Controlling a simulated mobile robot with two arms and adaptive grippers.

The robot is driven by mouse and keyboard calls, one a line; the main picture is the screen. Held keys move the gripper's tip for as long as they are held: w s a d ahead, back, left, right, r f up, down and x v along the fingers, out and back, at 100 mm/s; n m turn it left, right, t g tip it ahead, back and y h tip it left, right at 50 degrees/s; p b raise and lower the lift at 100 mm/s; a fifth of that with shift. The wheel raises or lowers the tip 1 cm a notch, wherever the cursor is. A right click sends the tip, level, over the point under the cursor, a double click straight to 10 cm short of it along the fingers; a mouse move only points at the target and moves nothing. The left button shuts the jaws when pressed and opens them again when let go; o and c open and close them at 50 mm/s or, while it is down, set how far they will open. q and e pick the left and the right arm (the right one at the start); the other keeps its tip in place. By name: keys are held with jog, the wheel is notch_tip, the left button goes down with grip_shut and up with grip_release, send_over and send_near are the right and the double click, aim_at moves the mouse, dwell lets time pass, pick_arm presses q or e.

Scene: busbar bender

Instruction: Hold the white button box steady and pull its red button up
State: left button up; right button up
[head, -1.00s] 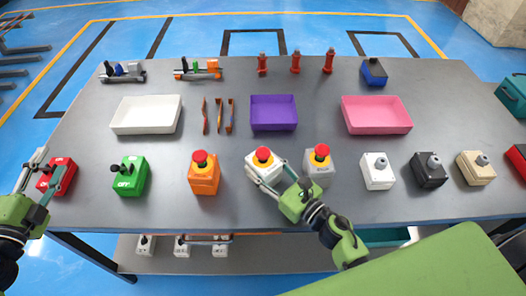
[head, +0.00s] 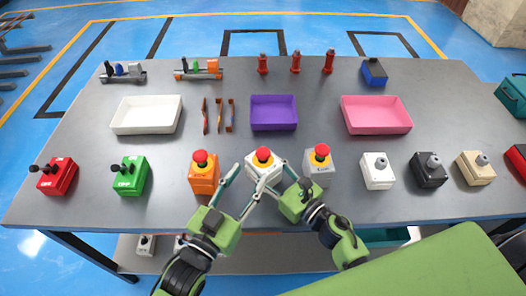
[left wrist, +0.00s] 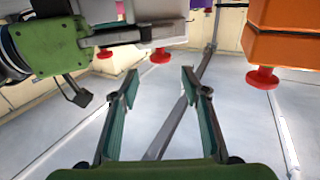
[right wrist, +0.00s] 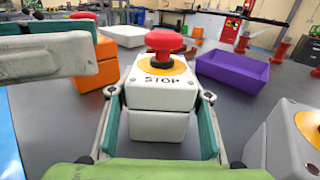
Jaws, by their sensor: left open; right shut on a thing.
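The white button box (head: 262,174) stands upright in the front row, with its red button (head: 263,154) on a yellow disc. In the right wrist view the box (right wrist: 155,124) has the word STOP on its top, and the red button (right wrist: 165,40) stands above it. My right gripper (right wrist: 158,112) is shut on the box, a finger on each side. My left gripper (head: 247,178) is open and empty at the box's front left. Its open fingers (left wrist: 160,80) show in the left wrist view, where the red button (left wrist: 161,55) hangs beyond them, apart.
An orange button box (head: 204,178) stands close on the left, and a grey one (head: 319,170) on the right. Behind are a purple tray (head: 273,112), a white tray (head: 147,114) and a pink tray (head: 376,114).

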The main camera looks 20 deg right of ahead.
aim_at(260, 158)
pick_arm(q)
jog(key=x, duration=0.9)
jog(key=shift+w+d, duration=0.2)
grip_shut()
